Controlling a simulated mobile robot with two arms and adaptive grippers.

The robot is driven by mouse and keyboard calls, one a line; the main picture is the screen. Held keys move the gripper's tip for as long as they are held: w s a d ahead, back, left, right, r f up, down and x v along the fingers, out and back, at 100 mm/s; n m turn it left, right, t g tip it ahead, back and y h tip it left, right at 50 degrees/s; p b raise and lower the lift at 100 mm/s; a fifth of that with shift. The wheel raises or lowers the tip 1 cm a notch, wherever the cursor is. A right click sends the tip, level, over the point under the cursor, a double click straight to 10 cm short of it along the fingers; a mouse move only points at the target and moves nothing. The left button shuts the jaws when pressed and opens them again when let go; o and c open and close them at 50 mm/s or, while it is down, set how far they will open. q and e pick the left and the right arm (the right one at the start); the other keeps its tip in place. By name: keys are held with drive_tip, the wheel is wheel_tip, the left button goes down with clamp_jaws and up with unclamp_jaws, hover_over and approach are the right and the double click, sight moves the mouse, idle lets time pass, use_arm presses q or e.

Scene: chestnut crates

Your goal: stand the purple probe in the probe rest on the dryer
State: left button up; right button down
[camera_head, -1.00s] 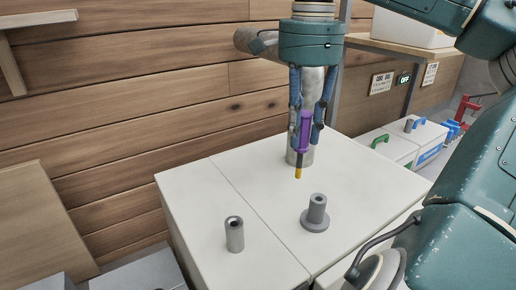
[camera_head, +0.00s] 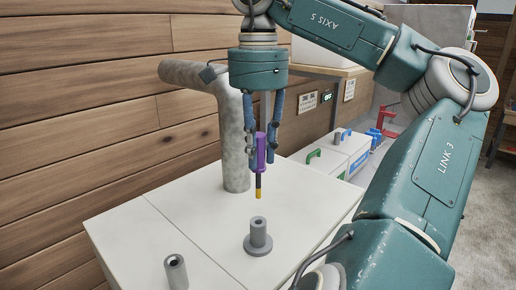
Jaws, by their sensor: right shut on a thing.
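The purple probe (camera_head: 261,153) hangs upright in my right gripper (camera_head: 263,145), with its dark shaft and yellow tip pointing down. The gripper's blue fingers are shut on the probe's purple handle. A grey flanged holder (camera_head: 258,237) with a hole in its top stands on the white dryer top (camera_head: 190,225); it looks like the probe rest. The yellow tip shows above the holder in the picture, apart from it. A second, plain grey tube (camera_head: 176,272) stands at the front left of the dryer top. My left gripper is not in view.
A thick grey pipe (camera_head: 232,140) rises from the back of the dryer and bends left along the wooden wall (camera_head: 80,130). The dryer top around the holder is clear.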

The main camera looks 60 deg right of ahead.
sight(258, 173)
drive_tip(key=shift+f+b, duration=1.95)
drive_tip(key=shift+f, duration=0.65)
wheel_tip(258, 173, down, 8)
drive_tip(key=b, duration=0.6)
drive_tip(key=shift+b, duration=0.3)
idle(2.0)
drive_tip(key=c, duration=1.4)
unclamp_jaws()
wheel_tip(258, 173, up, 12)
